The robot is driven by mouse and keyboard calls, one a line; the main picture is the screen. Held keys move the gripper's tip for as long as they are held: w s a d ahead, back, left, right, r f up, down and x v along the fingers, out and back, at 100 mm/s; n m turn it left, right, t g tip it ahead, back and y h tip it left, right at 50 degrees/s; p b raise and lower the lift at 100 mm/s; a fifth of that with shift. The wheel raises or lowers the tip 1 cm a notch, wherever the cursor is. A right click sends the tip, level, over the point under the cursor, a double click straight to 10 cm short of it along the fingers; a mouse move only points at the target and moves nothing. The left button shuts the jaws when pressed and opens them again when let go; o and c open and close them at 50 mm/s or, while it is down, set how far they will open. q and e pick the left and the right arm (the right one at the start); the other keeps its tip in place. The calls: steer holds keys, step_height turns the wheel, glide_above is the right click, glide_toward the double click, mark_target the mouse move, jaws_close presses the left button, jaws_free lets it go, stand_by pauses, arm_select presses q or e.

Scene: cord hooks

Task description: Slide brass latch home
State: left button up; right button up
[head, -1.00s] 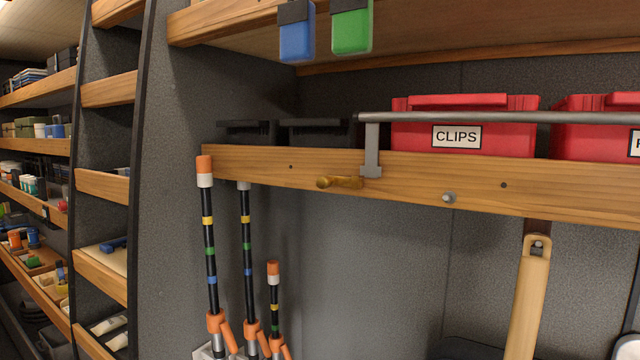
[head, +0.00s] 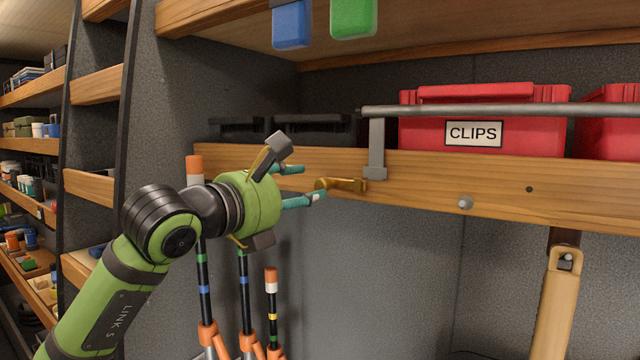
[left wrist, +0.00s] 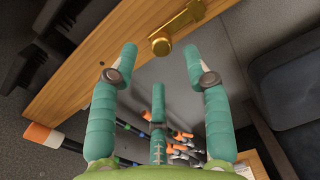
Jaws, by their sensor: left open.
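The brass latch (head: 343,184) is on the front face of the wooden shelf edge, just left of the foot of a grey rail post. Its rounded knob end points left. It also shows in the left wrist view (left wrist: 174,35), top centre. My left gripper (head: 310,184) is open, its teal fingers just left of the knob in the head view. In the left wrist view, two fingertips lie on either side of the knob and a third finger lies below. No finger clearly touches the latch. My right gripper is not in view.
A grey rail (head: 500,110) runs above the wooden shelf edge (head: 420,190), before a red CLIPS bin (head: 480,120). A round grey peg (head: 465,202) sticks out right of the latch. A tan strap (head: 558,310) hangs at right.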

mark_target(319, 186)
arm_select(q)
steer(key=p+x, duration=0.3)
steer(key=x, duration=0.2)
steer(key=shift+w+d+r, duration=0.1)
steer(key=shift+d+r, duration=0.05)
steer(key=shift+w+d, duration=0.3)
steer(key=shift+w, duration=0.1)
steer(key=shift+f, duration=0.2)
steer(key=shift+c, duration=0.4)
